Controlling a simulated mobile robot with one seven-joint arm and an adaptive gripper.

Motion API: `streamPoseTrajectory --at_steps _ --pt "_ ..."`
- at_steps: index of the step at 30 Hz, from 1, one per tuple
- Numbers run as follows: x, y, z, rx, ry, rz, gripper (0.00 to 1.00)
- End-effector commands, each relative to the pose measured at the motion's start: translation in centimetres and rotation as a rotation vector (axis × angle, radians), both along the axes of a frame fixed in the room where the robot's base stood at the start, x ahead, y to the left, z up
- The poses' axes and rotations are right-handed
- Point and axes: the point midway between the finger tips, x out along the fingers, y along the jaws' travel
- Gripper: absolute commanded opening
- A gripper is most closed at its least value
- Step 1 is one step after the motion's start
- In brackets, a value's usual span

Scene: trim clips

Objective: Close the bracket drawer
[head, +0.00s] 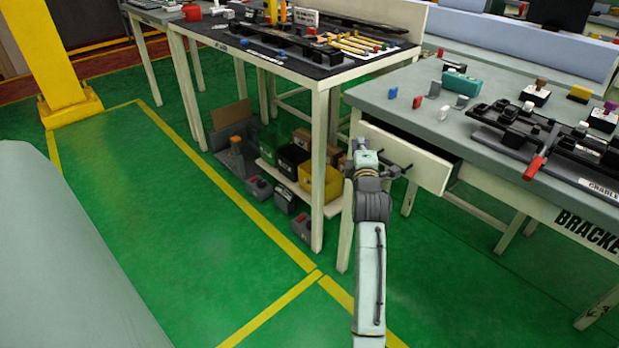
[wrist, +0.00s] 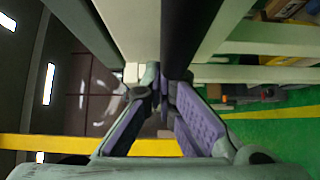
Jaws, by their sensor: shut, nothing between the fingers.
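The bracket drawer (head: 430,170) is in the right-hand grey-topped table, the one with BRACKE lettering on its front rail. Its cream front stands out from the table, and a dark gap shows behind its top edge, so it is partly open. My gripper (wrist: 162,76) has its purple fingers drawn together at the tips, with nothing between them. In the head view my wrist is in front of the left part of the drawer front and hides some of it. In the wrist view a pale panel lies just beyond the fingertips; I cannot tell whether they touch it.
The grey table top (head: 375,95) holds clips, blocks and a black fixture with a red handle (head: 534,168). A dark-topped table (head: 300,70) stands to the left, with a yellow bin (head: 318,180) and other bins on its low shelf. The green floor (head: 190,200) at left is open.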

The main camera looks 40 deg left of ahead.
Motion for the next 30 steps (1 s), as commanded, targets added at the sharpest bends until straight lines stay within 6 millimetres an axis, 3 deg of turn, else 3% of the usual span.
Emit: streamPoseTrajectory --at_steps 3,9,30 --pt "1.9 -0.2 -0.2 -0.001 -0.002 -0.002 0.0" --pt "3.5 -0.3 -0.1 -0.002 -0.001 -0.001 0.0" --pt "3.9 -0.3 0.2 0.001 -0.002 -0.006 0.0"
